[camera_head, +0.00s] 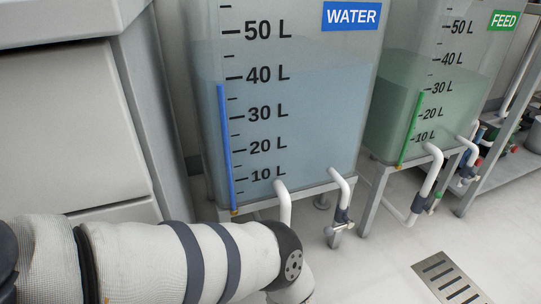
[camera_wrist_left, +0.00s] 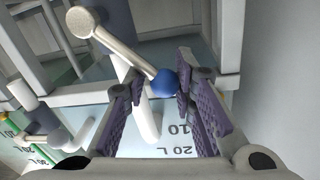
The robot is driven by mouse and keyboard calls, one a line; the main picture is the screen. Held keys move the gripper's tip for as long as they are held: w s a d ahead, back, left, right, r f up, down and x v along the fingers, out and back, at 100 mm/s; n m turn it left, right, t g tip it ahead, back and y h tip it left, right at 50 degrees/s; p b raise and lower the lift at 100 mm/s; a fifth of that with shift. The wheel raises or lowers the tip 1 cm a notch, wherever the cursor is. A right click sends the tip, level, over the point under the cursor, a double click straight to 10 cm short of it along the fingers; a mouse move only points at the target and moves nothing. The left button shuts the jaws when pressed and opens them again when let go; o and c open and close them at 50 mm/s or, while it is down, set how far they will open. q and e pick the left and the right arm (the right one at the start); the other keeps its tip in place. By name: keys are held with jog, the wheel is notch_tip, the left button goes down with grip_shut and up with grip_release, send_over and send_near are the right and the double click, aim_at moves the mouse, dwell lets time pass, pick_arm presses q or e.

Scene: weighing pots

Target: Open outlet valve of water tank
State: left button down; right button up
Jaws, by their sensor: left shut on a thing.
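The water tank (camera_head: 300,85) carries a blue WATER label and stands on a grey frame. Its level is a little under the 40 L mark, beside a blue strip. Two white pipes come off its front: the left pipe (camera_head: 284,200) runs down behind my left arm, and the right pipe (camera_head: 343,185) ends in a dark fitting. In the left wrist view, upside down, my left gripper (camera_wrist_left: 160,88) has its purple-padded fingers around a blue valve knob (camera_wrist_left: 163,83) on a pale rod. The arm hides this gripper in the head view. My right gripper is not in view.
The green-labelled feed tank (camera_head: 440,85) stands to the right with its own white pipes (camera_head: 428,178). A grey cabinet (camera_head: 70,130) is close on the left. A floor drain (camera_head: 452,279) lies at the lower right; the floor around it is clear.

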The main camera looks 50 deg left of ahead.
pick_arm(q)
jog(key=shift+w+d+m+h, duration=0.1)
jog(key=shift+w+d+m, duration=0.25)
jog(key=shift+m, duration=0.45)
jog(key=shift+w+d+m+h, duration=0.1)
jog(key=shift+w+d+m, duration=0.2)
jog(key=shift+m, duration=0.5)
jog(key=shift+w+d+m+h, duration=0.1)
jog(key=shift+w+d+m, duration=0.25)
jog(key=shift+m, duration=0.45)
jog(key=shift+a, duration=0.1)
jog(key=c, duration=1)
grip_release()
jog(key=shift+w+f, duration=0.1)
jog(key=shift+o, duration=0.6)
jog(key=shift+w+a+r, duration=0.1)
jog(key=shift+a+r, duration=0.05)
jog(key=shift+r, duration=0.05)
jog(key=v, duration=1.2)
